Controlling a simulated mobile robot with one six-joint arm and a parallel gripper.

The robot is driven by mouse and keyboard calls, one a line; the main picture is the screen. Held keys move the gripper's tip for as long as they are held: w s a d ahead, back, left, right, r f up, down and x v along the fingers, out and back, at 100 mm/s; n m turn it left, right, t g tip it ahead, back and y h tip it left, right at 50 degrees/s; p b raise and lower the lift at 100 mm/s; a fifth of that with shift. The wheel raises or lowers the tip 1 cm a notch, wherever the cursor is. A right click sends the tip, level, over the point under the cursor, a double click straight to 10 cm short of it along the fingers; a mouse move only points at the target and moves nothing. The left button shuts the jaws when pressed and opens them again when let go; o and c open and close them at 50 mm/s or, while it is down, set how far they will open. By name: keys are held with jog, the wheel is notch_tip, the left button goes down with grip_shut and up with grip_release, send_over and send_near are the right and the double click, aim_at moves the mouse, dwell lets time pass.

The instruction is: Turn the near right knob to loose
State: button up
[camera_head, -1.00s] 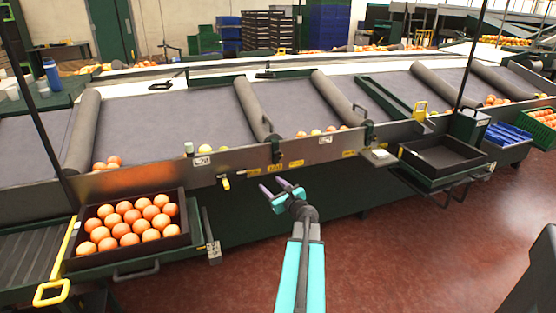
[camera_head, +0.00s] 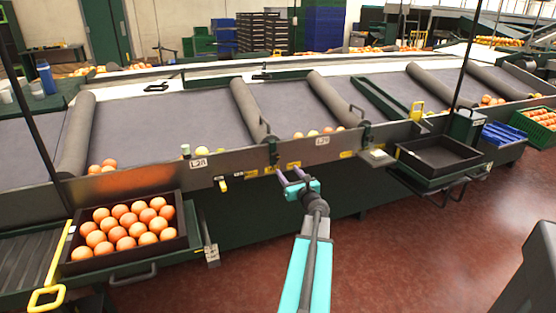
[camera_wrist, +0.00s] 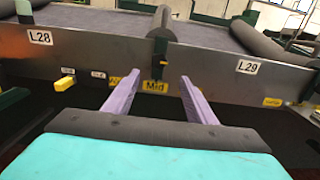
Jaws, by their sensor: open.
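A dark knob or clamp (camera_wrist: 158,63) sits on the grey front panel (camera_wrist: 100,62) at the end of a roller, between the L28 and L29 plates. It also shows in the head view (camera_head: 273,154). Just below it is a yellow "Mid" label (camera_wrist: 155,84), with another yellow label (camera_wrist: 117,82) to its left, partly behind a finger. The knob's setting is too small to tell. My gripper (camera_wrist: 160,80) is open and empty, its two purple fingers pointing at the panel on either side of the label. In the head view my gripper (camera_head: 290,174) is just before the panel.
A yellow handle (camera_wrist: 65,83) sticks out of the panel to the left. A crate of oranges (camera_head: 180,230) stands at left and an empty dark tray (camera_head: 440,157) at right. The red floor (camera_head: 420,240) in front is clear.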

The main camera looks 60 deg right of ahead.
aim_at(276, 157)
jog(key=shift+p+x, duration=0.35)
jog(key=shift+x, duration=6)
jog(key=c, duration=1)
jog(key=shift+c, duration=0.2)
